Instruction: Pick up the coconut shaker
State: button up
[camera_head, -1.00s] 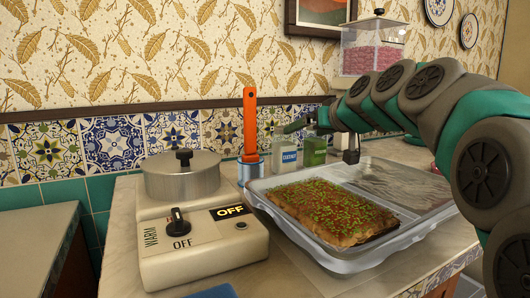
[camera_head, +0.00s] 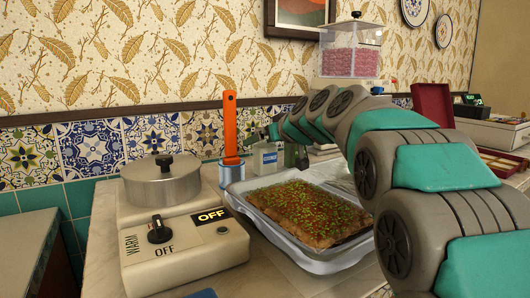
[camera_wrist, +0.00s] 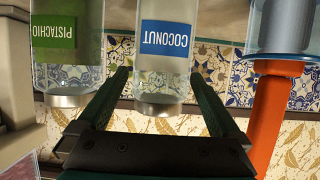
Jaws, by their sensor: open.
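The coconut shaker (camera_wrist: 164,68) is a clear jar with pale contents and a blue label. It appears upside down in the wrist view, with its metal cap toward my gripper (camera_wrist: 160,76). My gripper is open, with one finger on each side of the shaker in that view; I cannot tell if either touches it.
The green-labelled pistachio shaker (camera_wrist: 65,60) stands beside the coconut one. A tray of pastry (camera_head: 262,233) is in front. A warmer with a pot (camera_head: 161,183) stands left.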

grip_shut()
dwell(0.8)
